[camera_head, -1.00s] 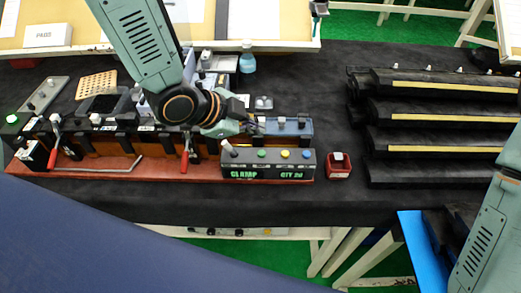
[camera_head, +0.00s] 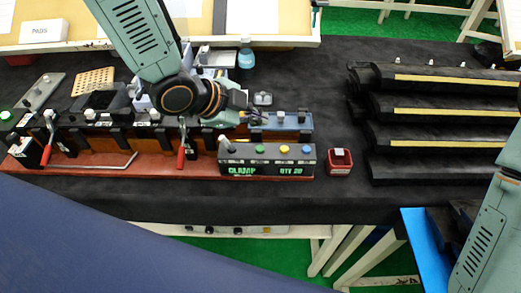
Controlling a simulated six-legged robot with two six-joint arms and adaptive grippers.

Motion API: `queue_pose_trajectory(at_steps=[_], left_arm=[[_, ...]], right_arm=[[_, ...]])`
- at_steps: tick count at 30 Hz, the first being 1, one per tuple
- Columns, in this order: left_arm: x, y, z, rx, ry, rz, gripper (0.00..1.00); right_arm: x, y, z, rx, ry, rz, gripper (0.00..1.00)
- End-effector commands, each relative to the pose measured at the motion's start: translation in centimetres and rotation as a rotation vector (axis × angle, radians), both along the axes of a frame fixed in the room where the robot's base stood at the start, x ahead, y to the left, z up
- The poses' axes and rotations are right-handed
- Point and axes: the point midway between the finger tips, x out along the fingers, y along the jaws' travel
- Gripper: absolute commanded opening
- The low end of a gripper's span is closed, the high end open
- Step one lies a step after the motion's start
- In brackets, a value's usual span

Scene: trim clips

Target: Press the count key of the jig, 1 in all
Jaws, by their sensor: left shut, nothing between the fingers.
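The jig has a long red base (camera_head: 100,165) with a dark rail and red-handled clamps. Its control box (camera_head: 235,153) stands at the right end, with green display text that looks like CLAMP and QTY 20. On top are a toggle lever, a green key (camera_head: 260,149), a yellow key (camera_head: 284,149) and a blue key (camera_head: 306,149). Which is the count key I cannot read. My left gripper (camera_head: 259,119) is shut and empty, above and behind the box near a blue-grey block (camera_head: 285,122), apart from the keys. My right gripper is out of view; only its arm shows at right.
Black stepped racks with yellow strips (camera_head: 440,116) fill the right side. Bare black cloth (camera_head: 310,75) lies between.

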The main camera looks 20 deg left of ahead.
Motion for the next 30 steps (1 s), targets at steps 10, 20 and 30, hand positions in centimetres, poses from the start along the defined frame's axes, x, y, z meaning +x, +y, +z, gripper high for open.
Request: queue_pose_trajectory(at_steps=[10,20,30], left_arm=[[0.0,0.0,-4.1,0.0,0.0,0.0,0.0],[0.0,0.0,-6.7,0.0,0.001,-0.001,0.0],[0.0,0.0,-6.6,0.0,0.0,0.0,0.0]], right_arm=[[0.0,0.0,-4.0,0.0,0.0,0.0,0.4],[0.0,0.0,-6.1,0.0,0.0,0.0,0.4],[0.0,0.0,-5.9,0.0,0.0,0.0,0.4]])
